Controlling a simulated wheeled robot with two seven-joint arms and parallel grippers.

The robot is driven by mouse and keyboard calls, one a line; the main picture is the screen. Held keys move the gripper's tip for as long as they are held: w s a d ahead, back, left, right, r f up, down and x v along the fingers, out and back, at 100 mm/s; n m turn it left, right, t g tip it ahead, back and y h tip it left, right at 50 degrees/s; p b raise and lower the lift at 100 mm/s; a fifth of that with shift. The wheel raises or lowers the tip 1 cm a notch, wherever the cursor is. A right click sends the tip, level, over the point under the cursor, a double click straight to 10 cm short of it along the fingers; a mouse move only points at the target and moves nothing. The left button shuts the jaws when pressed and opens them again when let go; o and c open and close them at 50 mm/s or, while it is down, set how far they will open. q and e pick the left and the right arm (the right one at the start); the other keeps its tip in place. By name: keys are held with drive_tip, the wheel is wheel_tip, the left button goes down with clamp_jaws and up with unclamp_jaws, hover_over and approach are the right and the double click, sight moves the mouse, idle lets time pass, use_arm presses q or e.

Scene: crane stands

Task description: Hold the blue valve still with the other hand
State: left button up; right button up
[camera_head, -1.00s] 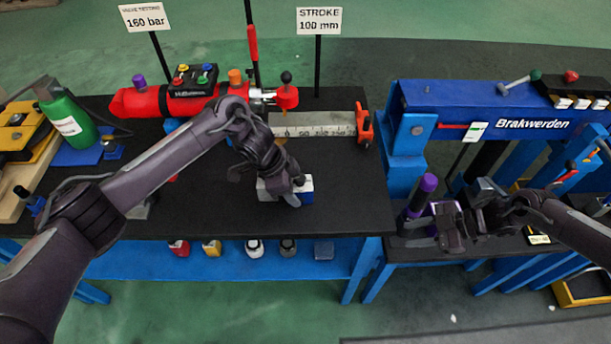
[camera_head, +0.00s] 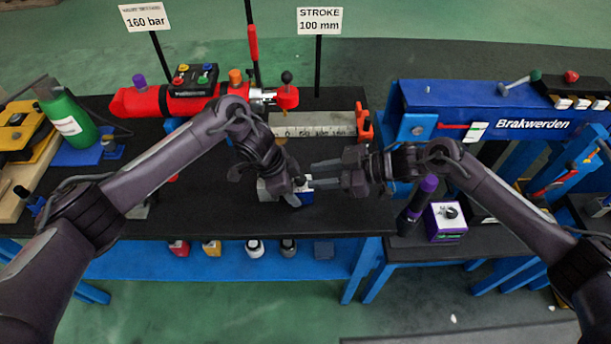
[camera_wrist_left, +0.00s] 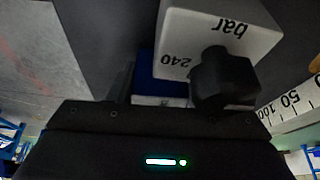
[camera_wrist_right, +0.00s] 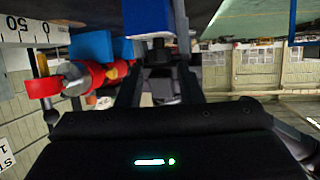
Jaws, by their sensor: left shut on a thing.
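The blue valve (camera_head: 307,196), a block with a blue body and a white face, sits on the black bench top. The left wrist view shows its white face (camera_wrist_left: 205,35) marked "bar" and "240", with a black knob (camera_wrist_left: 225,78). My left gripper (camera_head: 296,186) is at the valve, shut on what seems to be its knob; the fingers are partly hidden. My right gripper (camera_head: 318,174) is open, its two fingers apart and pointing left at the valve.
A red cylinder (camera_head: 145,102) and a steel scale (camera_head: 312,124) lie behind the valve. A blue press (camera_head: 450,98) stands behind.

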sight(304, 180)
drive_tip(key=shift+x, duration=2.05)
drive_tip(key=shift+f, duration=0.1)
drive_tip(key=shift+c, duration=0.4)
use_arm(q)
drive_tip(key=shift+f, duration=0.1)
use_arm(e)
drive_tip(key=c, duration=0.6)
drive_tip(key=shift+s, duration=0.1)
drive_tip(key=m+t, duration=0.1)
drive_tip(key=m+t+h, duration=0.1)
drive_tip(key=t, duration=0.1)
drive_tip(key=shift+s+a+f+m, duration=0.1)
drive_tip(key=shift+s+m, duration=0.15)
drive_tip(key=shift+m, duration=0.15)
drive_tip(key=shift+m+t+h, duration=0.9)
drive_tip(key=shift+m+t, duration=0.6)
drive_tip(key=shift+t, duration=0.1)
